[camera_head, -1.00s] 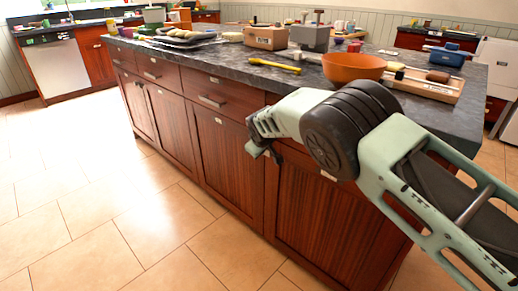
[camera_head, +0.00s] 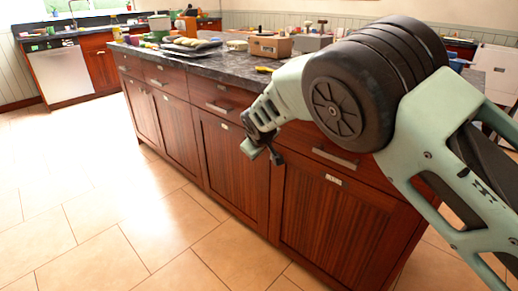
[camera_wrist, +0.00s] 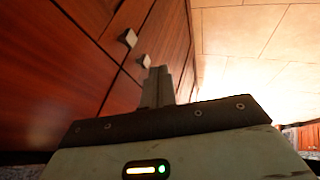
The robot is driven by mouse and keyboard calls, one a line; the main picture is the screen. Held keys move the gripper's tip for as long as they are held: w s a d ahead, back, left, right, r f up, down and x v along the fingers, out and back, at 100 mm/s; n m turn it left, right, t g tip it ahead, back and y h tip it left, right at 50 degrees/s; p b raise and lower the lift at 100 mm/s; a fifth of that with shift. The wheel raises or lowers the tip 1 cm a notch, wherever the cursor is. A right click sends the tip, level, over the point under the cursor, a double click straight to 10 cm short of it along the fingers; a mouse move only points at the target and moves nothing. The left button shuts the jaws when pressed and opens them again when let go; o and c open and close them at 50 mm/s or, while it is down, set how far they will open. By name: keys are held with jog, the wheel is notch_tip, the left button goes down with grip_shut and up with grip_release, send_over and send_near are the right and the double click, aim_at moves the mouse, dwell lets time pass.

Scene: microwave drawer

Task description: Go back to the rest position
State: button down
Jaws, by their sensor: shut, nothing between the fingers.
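My gripper (camera_head: 262,150) hangs in front of the wooden island's (camera_head: 230,155) cabinet fronts in the head view, just below the countertop edge. Its fingers are shut with nothing between them. In the wrist view the closed fingers (camera_wrist: 158,86) point along the red-brown cabinet face, with the tiled floor to their right. My arm is bent and raised, and hides part of the countertop and the things on it.
The dark countertop (camera_head: 205,66) carries a wooden box (camera_head: 270,46), trays and several small items. Drawer handles (camera_head: 335,158) stick out close to my arm. The tiled floor (camera_head: 110,215) to the left is clear. A dishwasher (camera_head: 60,73) stands at the back left.

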jog(key=s+d+r+m+g, duration=0.15)
jog(key=s+d+r, duration=0.4)
jog(key=s, duration=0.95)
jog(key=s+d+r+g+p, duration=0.1)
jog(key=s+d+r+g, duration=0.15)
jog(key=s+d, duration=0.9)
jog(key=s+d+r+m+g, duration=0.1)
jog(key=s+d+r+g, duration=0.25)
jog(key=s, duration=1.55)
notch_tip(320, 180, up, 16)
jog(key=p, duration=1.6)
jog(key=shift+f, duration=0.25)
